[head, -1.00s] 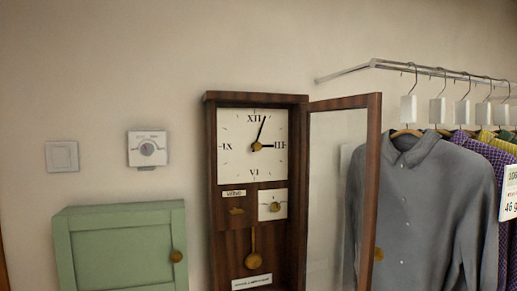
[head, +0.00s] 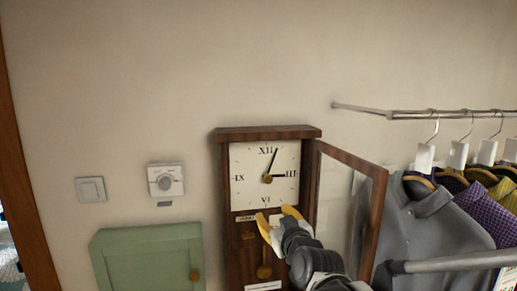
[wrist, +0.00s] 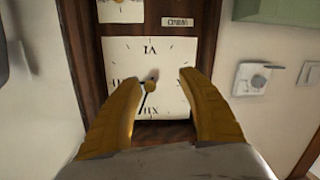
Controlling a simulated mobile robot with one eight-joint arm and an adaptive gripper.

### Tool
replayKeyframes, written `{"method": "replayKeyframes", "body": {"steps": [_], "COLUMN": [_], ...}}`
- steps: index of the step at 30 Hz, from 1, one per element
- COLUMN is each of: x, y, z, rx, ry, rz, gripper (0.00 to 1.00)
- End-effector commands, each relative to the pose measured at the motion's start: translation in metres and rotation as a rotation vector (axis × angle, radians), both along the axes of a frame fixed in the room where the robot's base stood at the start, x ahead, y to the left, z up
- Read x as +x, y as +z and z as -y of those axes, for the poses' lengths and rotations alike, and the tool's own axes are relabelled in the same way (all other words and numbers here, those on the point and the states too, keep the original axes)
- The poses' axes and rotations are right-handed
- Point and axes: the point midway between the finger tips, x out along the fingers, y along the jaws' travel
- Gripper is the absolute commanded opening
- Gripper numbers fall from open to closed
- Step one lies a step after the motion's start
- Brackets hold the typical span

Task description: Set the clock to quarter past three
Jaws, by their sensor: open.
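A tall dark-wood wall clock (head: 240,277) has its glazed door (head: 371,217) swung open to the right. Its white face (head: 245,160) is uncovered. The long hand (head: 273,160) points just right of XII, and the short hand (head: 279,176) points at III. My gripper (head: 276,213), with yellow fingers, is open and empty in front of the clock, around the face's lower edge in the head view. In the wrist view the face (wrist: 118,55) is upside down, with the centre hub (wrist: 152,76) between my fingertips (wrist: 156,78). I cannot tell contact. My gripper hides the small lower dial in the head view.
A green cabinet (head: 150,255) is at lower left. A thermostat (head: 165,180) and a switch (head: 91,190) are on the wall. A rail (head: 450,115) with hanging shirts, the nearest a grey shirt (head: 420,235), stands right of the open door. The wall above the clock is bare.

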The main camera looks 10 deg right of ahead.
Motion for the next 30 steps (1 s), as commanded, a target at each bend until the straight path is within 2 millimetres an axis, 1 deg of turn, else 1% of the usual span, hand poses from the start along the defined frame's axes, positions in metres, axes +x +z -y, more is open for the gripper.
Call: {"method": "replayKeyframes", "body": {"steps": [1,3,6,11,14,21,24,27,30], "x": [0.011,0.020,0.027,0.041,0.058,0.106,0.121,0.131,0.136], "y": [0.025,0.039,0.048,0.048,0.048,0.048,0.048,0.048,0.047], "z": [0.003,0.006,0.010,0.011,0.011,0.011,0.011,0.011,0.011], "rx": [-0.010,-0.020,-0.031,-0.034,-0.035,-0.034,-0.033,-0.034,-0.034], "ry": [-0.010,-0.024,-0.037,-0.042,-0.042,-0.041,-0.041,-0.041,-0.041], "rz": [0.038,0.081,0.115,0.129,0.128,0.126,0.126,0.126,0.125], "gripper": [0.48,0.48,0.48,0.48,0.48,0.48,0.48,0.48,0.48]}}
